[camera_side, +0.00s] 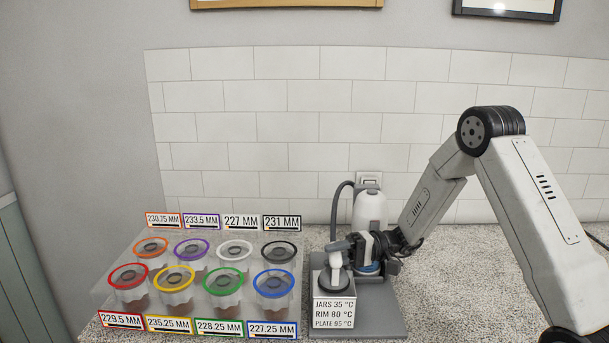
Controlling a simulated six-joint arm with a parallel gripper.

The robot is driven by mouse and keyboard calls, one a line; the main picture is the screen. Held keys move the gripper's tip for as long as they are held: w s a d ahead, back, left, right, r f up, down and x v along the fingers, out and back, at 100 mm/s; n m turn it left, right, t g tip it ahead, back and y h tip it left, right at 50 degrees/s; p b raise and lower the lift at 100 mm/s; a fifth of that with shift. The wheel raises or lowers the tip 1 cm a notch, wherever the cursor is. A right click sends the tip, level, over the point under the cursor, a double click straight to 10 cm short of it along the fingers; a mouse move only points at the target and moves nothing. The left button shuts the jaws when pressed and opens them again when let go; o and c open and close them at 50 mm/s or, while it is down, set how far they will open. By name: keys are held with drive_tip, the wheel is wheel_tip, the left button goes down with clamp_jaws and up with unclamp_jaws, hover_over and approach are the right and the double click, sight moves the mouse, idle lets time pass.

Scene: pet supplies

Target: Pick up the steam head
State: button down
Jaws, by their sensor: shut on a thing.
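The steam head (338,262) is a light grey-white piece with a dark round base, at the small white box labelled with temperatures. My gripper (362,246) is at the steam head, coming in from the right, and is shut on it. The head looks upright, low over or on the box top; I cannot tell whether it touches. The fingertips are small and partly hidden here. A dark hose (337,200) curves up behind to the white steamer bottle (370,209).
A clear rack (104,290) with several jars with coloured rings and size labels stands left of the steamer. The labelled box (334,312) and steamer stand on a grey plate (385,322). A tiled wall (270,130) is behind. Speckled counter at right is clear.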

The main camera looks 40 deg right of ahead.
drive_tip(key=shift+r, duration=0.2)
drive_tip(key=shift+r, duration=0.8)
drive_tip(key=s+r, duration=1.1)
drive_tip(key=s, duration=0.3)
drive_tip(key=shift+a, duration=0.3)
drive_tip(key=shift+w, duration=0.1)
